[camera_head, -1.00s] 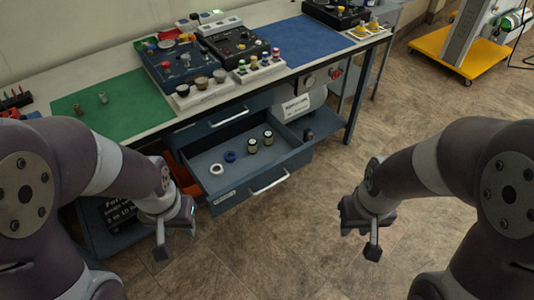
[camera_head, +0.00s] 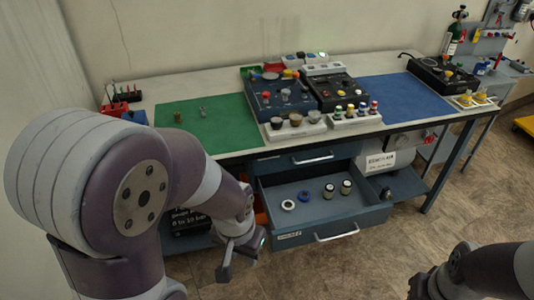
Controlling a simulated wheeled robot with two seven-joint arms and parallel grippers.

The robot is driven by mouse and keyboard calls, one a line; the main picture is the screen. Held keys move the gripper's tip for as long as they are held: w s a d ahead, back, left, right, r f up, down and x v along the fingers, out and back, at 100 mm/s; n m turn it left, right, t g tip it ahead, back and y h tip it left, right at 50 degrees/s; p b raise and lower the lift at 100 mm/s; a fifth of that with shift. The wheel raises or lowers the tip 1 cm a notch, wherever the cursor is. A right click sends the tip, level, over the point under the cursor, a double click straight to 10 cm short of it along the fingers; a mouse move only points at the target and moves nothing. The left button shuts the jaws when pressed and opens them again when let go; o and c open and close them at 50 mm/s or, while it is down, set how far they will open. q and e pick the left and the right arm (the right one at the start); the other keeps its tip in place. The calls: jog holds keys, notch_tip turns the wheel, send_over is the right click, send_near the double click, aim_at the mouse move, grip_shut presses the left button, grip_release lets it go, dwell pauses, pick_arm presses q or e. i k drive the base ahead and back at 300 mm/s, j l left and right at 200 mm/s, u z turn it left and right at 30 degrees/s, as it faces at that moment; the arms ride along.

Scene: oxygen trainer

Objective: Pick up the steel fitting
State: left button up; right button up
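Two small fittings stand on the green mat (camera_head: 225,135) at the left of the bench. The greyer one looks like the steel fitting (camera_head: 202,112); a browner, brass-coloured fitting (camera_head: 177,117) stands to its left. My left gripper (camera_head: 243,256) hangs in front of the bench, left of the open drawer and below the bench top. Its fingers look apart, with nothing between them, and it is well away from both fittings. My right gripper (camera_head: 420,288) is at the bottom right, partly cut off, so its fingers cannot be judged.
An open drawer (camera_head: 275,236) juts out below the bench, holding rings and two small jars. Control boxes (camera_head: 283,98) and trays of knobs (camera_head: 298,127) stand right of the green mat. A blue mat (camera_head: 405,98) lies further right. A red holder (camera_head: 115,106) stands at the back left.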

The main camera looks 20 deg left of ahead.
aim_at(202, 110)
jog(key=i+j, duration=0.25)
jog(key=j, duration=0.15)
jog(key=i+j, duration=0.25)
jog(key=j, duration=0.15)
jog(key=i+j, duration=0.25)
jog(key=j, duration=0.15)
jog(key=i+j, duration=0.25)
jog(key=j, duration=0.2)
jog(key=i+j, duration=0.3)
jog(key=j+z, duration=0.05)
